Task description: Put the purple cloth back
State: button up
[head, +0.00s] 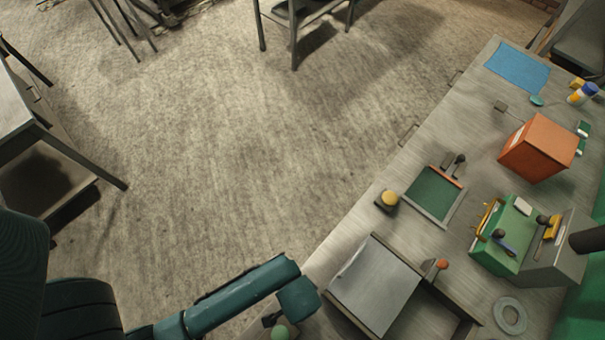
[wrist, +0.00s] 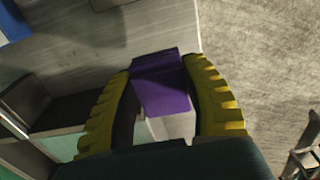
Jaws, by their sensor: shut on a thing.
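The purple cloth (wrist: 163,92) shows in the wrist view as a folded piece between the two yellow ridged fingers of my gripper (wrist: 162,68). The fingers are shut on it, one on each side, and its far end sticks out a little past the fingertips. Behind it is the grey work surface (wrist: 110,42), close to its edge; I cannot tell the exact height above it. In the head view my teal arm reaches in at the bottom, and the cloth does not show there.
The head view shows an orange box (head: 538,148), a green box (head: 500,235), a framed green tray (head: 433,194), a grey panel (head: 376,285), a yellow button (head: 389,198) and a blue cloth (head: 517,67) on the bench. Open floor (head: 230,130) lies left of it.

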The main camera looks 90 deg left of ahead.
notch_tip(320, 180, down, 8)
jog(key=shift+f+b, duration=0.1)
jog(key=shift+b, duration=0.35)
jog(key=o, duration=1)
jog(key=shift+f, duration=0.15)
jog(key=shift+c, duration=0.2)
notch_tip(320, 180, up, 12)
jog(key=shift+r+p, duration=0.2)
jog(key=shift+p, duration=0.7)
